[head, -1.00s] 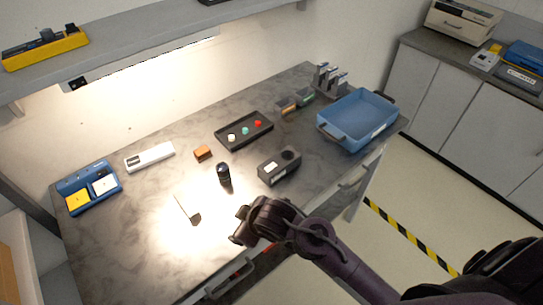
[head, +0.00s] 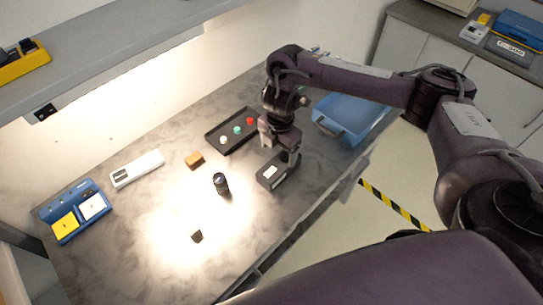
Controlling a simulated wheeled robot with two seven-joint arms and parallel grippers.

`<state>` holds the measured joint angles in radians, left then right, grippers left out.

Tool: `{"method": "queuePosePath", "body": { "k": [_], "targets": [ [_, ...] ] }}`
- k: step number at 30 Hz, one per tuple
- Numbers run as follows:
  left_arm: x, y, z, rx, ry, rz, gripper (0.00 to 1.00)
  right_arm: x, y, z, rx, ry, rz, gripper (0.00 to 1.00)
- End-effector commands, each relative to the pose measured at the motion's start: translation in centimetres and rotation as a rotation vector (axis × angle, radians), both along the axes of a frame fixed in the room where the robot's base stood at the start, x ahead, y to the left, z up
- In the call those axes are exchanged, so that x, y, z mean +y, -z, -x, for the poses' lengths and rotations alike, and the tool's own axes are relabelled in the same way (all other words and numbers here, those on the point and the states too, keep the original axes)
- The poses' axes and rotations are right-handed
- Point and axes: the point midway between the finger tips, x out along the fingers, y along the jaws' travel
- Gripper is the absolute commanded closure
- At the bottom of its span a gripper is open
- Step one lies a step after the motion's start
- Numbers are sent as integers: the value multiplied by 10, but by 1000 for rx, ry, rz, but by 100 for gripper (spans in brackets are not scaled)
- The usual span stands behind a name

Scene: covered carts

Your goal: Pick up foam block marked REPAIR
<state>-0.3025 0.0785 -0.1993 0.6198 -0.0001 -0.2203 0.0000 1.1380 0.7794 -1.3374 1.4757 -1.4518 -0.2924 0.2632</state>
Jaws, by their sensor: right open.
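No REPAIR marking is readable in the head view. A small orange-brown block (head: 194,160) lies on the grey bench (head: 140,215) left of the black tray; I cannot tell whether it is the foam block. My right gripper (head: 278,150) is open and points down, right of that block and apart from it. Its fingers are close above or beside a dark box with a white label (head: 272,176), covering part of it; contact cannot be told. My left gripper is not in view.
A black tray (head: 217,146) holds three coloured buttons. A dark cylinder (head: 220,184) stands in front of the block. A white device (head: 137,168) and a blue holder (head: 60,231) lie left. A blue bin (head: 330,133) is partly behind my arm. A shelf (head: 110,53) overhangs the back.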

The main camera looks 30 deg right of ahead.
Motion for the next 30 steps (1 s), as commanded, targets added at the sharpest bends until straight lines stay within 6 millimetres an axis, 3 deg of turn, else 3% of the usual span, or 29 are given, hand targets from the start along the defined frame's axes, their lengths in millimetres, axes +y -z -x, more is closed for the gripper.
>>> {"method": "queuePosePath", "body": {
  "k": [8, 15, 18, 20, 28, 30],
  "targets": [
    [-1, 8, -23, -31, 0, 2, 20, -4, 26, 2, 12, 4, 6, 20],
    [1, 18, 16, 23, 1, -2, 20, -5, 57, 3, 13, 5, 4, 20],
    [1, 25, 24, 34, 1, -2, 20, -5, 71, 2, 10, 4, 5, 20],
    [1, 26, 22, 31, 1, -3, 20, -5, 75, 2, 9, 3, 5, 20],
    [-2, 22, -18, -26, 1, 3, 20, -6, 76, 2, 7, 2, 7, 20],
    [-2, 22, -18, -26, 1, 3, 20, -6, 76, 2, 7, 2, 7, 27]
  ]
}}
